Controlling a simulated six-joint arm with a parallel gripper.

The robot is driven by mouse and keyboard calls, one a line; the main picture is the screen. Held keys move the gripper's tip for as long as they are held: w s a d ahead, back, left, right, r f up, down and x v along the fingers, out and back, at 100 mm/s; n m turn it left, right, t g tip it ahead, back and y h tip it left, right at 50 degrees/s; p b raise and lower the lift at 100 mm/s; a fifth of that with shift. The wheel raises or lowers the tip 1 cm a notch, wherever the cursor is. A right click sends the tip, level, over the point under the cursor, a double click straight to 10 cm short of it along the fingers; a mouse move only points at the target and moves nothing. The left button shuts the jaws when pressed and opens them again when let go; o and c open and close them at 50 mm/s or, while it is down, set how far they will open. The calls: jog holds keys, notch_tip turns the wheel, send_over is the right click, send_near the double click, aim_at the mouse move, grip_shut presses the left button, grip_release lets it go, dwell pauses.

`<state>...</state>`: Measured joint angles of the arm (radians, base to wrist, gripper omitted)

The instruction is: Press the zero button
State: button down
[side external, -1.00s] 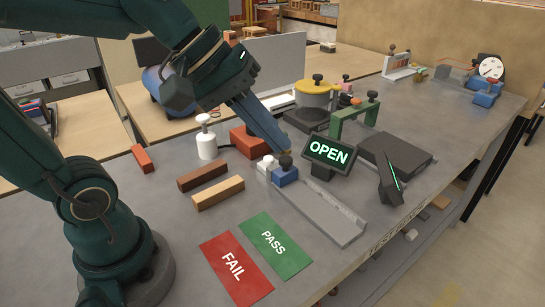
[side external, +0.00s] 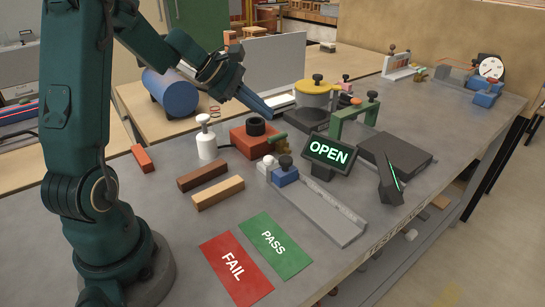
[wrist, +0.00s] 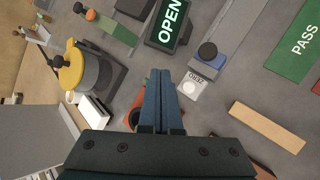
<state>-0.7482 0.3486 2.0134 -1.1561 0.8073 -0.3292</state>
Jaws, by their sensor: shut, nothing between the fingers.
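The zero button is a small white block (wrist: 192,86) with lettering that looks like ZERO in the wrist view. My gripper (side external: 269,113) is shut and empty, raised above the bench behind the red block. In the wrist view its closed fingertips (wrist: 161,73) are left of the white block and apart from it.
A display reading OPEN (side external: 328,152) stands right of the button. A red block with a black ring (side external: 252,141) and a white knobbed cylinder (side external: 206,142) lie left. A yellow-lidded pot (side external: 314,92) stands behind. PASS (side external: 273,246) and FAIL (side external: 236,268) mats lie in front.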

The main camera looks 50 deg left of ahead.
aim_at(264, 160)
jog(key=shift+f, duration=4.4)
jog(key=shift+f, duration=0.1)
jog(key=shift+f, duration=0.3)
jog(key=shift+f, duration=0.55)
jog(key=shift+r, duration=1)
jog(key=shift+r, duration=0.1)
